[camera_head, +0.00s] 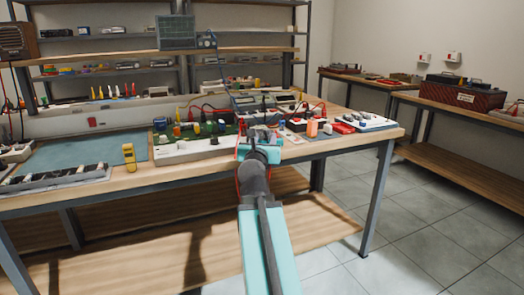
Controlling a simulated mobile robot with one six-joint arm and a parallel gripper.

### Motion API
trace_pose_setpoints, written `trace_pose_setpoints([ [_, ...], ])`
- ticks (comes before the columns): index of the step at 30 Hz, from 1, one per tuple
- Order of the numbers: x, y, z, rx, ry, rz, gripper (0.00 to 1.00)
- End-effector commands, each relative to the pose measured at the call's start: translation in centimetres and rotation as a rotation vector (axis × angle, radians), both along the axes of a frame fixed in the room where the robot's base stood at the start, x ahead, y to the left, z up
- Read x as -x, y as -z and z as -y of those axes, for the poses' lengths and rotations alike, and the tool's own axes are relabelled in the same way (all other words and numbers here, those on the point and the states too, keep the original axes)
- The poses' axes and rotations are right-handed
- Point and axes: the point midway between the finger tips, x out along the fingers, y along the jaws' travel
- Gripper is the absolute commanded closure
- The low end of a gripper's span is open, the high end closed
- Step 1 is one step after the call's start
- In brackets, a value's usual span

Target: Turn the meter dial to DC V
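A small yellow upright device (129,158) with a dark upper part stands near the front edge of the workbench (210,172), left of centre. It looks like a handheld meter, but its dial and markings are too small to read. My teal arm reaches up from the bottom of the view. My gripper (262,134) is over the front of the bench, right of the yellow device and well apart from it. My wrist hides part of the gripper and the things behind it. I cannot tell whether its fingers are open or shut.
Dark boxes (244,102) with red leads stand behind my gripper. A white panel with knobs (366,121) lies at the bench's right end. A blue-green mat (80,152) has bare room left of the yellow device. Loaded shelves stand behind. Tiled floor (440,230) is clear at right.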

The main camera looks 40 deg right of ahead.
Motion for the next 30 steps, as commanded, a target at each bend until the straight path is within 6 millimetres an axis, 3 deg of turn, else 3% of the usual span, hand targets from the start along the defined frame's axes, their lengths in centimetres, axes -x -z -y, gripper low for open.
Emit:
trace_pose_setpoints([
  [21,0.7,0.5,-1.4,-0.001,-0.014,-0.005,0.61],
  [30,1.8,0.5,-2.9,-0.001,-0.014,-0.005,0.61],
])
